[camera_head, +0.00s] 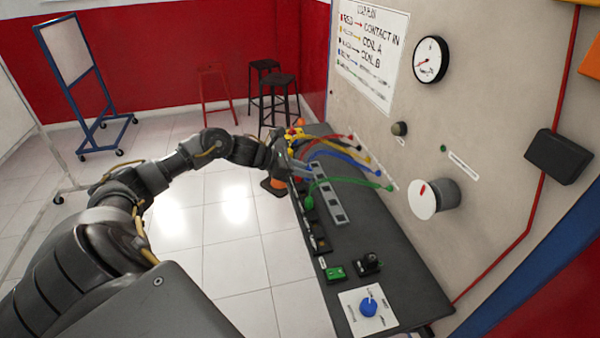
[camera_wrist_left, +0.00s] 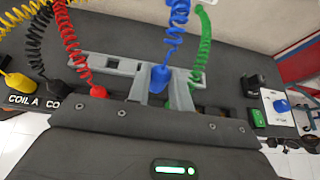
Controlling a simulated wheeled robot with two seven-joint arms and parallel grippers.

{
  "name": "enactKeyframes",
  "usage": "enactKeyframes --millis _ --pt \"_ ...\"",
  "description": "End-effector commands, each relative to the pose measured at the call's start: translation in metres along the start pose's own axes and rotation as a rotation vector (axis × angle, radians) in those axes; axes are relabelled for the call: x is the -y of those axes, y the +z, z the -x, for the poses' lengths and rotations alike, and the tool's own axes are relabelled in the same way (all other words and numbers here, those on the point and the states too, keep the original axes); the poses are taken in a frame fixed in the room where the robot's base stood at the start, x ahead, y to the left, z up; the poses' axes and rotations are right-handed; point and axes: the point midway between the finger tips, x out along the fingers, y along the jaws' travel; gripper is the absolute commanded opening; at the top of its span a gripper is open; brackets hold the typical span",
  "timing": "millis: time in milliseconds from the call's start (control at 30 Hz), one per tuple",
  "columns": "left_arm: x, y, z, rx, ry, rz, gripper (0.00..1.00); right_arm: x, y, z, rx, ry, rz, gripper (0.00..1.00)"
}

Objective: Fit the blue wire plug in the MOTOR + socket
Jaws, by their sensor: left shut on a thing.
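My left gripper (camera_head: 299,168) is over the far part of the dark bench. In the left wrist view, its fingers (camera_wrist_left: 164,88) are shut on the blue plug (camera_wrist_left: 159,77), whose coiled blue wire (camera_wrist_left: 174,30) runs up out of the picture. In the head view the gripper hides the plug, and the blue wire (camera_head: 345,158) arcs to the wall panel. A grey rail with square openings (camera_head: 335,205) lies under and beside the gripper; it also shows behind the fingers (camera_wrist_left: 85,63). I cannot read a MOTOR + label. My right gripper is not in view.
Yellow (camera_wrist_left: 18,79), black (camera_wrist_left: 84,72) and red (camera_wrist_left: 98,91) plugs stand left of the fingers, near a COIL A label. A green wire (camera_wrist_left: 199,45) passes close on the right. A green switch (camera_head: 335,273) and blue knob (camera_head: 368,306) sit at the bench's near end.

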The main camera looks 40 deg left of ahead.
Motion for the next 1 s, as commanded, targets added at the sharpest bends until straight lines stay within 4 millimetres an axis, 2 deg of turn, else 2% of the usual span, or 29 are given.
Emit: enactKeyframes --millis 33,100,200,567,1000 --pt "-0.01 -0.004 0.002 0.002 0.013 0.006 0.0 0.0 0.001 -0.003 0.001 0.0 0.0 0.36" --pt "-0.018 -0.007 0.005 0.004 0.023 0.008 0.0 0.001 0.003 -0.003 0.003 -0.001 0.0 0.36" --pt "-0.022 -0.008 0.006 0.006 0.03 0.01 0.0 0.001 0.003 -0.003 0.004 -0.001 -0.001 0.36" --pt "-0.022 -0.015 0.002 0.006 0.029 0.011 0.0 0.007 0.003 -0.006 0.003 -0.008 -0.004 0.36" --pt "-0.021 -0.05 -0.018 0.005 0.027 0.012 0.0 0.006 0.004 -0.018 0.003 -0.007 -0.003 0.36"
